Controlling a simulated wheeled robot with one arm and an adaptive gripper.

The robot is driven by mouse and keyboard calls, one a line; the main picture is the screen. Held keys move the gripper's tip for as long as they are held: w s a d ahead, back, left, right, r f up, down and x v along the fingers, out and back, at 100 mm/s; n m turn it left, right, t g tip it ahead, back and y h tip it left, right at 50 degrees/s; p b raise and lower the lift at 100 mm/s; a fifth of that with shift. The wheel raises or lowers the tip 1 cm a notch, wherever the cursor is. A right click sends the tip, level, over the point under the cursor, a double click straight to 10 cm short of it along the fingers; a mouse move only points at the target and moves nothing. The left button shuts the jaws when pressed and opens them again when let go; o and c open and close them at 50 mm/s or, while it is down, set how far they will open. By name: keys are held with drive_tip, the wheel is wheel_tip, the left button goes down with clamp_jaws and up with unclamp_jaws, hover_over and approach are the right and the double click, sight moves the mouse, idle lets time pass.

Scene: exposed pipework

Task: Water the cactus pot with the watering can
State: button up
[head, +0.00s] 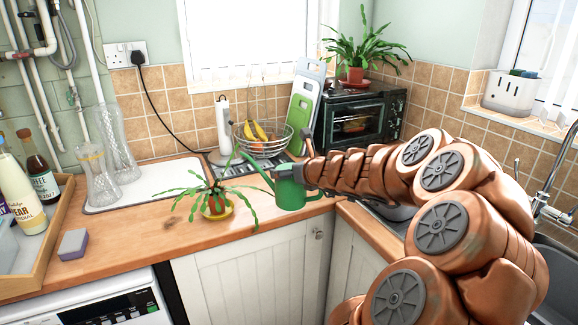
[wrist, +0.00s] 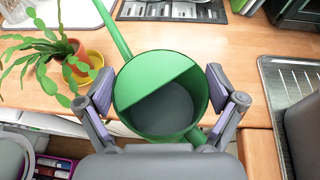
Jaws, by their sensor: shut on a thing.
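The green watering can (head: 291,193) is in my gripper (head: 303,175), near the counter's inner corner. In the wrist view the can (wrist: 160,70) sits between the two fingers of my gripper (wrist: 160,92), its spout (wrist: 111,28) pointing up and left. Its top is half covered; the open half looks dark grey, and I cannot tell if water is inside. The can looks upright; its height over the counter is unclear. The cactus pot (head: 216,206), with long green stems, stands on a yellow saucer left of the can. The pot (wrist: 78,57) also shows in the wrist view.
Behind stand a fruit basket (head: 263,143), a paper roll (head: 223,126) and a black oven (head: 361,118) bearing another potted plant (head: 356,74). Glass vases (head: 98,176) stand at left. A sponge (head: 73,244) lies on the counter. The sink is at right.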

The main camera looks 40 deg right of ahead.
drive_tip(key=shift+s+a+r, duration=0.15)
drive_tip(key=shift+s+a, duration=0.5)
drive_tip(key=shift+s, duration=0.1)
drive_tip(key=shift+s+a+r, duration=0.1)
drive_tip(key=shift+s+a, duration=0.5)
drive_tip(key=shift+s, duration=0.15)
drive_tip(key=shift+w+d+r+p, duration=0.1)
drive_tip(key=shift+d+r+p, duration=0.15)
drive_tip(key=shift+p, duration=0.2)
drive_tip(key=shift+w+d+r+n+y+p, duration=0.1)
drive_tip(key=shift+w+d+n+y+p, duration=0.35)
drive_tip(key=shift+d+p, duration=0.4)
drive_tip(key=p, duration=0.1)
drive_tip(key=w+d+n+y+p, duration=0.1)
drive_tip(key=p, duration=0.1)
drive_tip(key=shift+f+n+t+y, duration=0.2)
drive_tip(key=shift+n+t+y, duration=0.05)
drive_tip(key=shift+t, duration=0.05)
drive_tip(key=shift+w+d+f+n+y+p, duration=0.25)
drive_tip(key=shift+n+y+p, duration=0.2)
drive_tip(key=shift+p, duration=0.45)
drive_tip(key=shift+w+f+n+y+p, duration=0.15)
drive_tip(key=shift+f+n+y+p, duration=0.2)
drive_tip(key=shift+y+p, duration=0.35)
drive_tip(key=shift+a+f+n+y+p, duration=0.2)
drive_tip(key=shift+f+n+y+p, duration=0.25)
drive_tip(key=shift+p, duration=0.15)
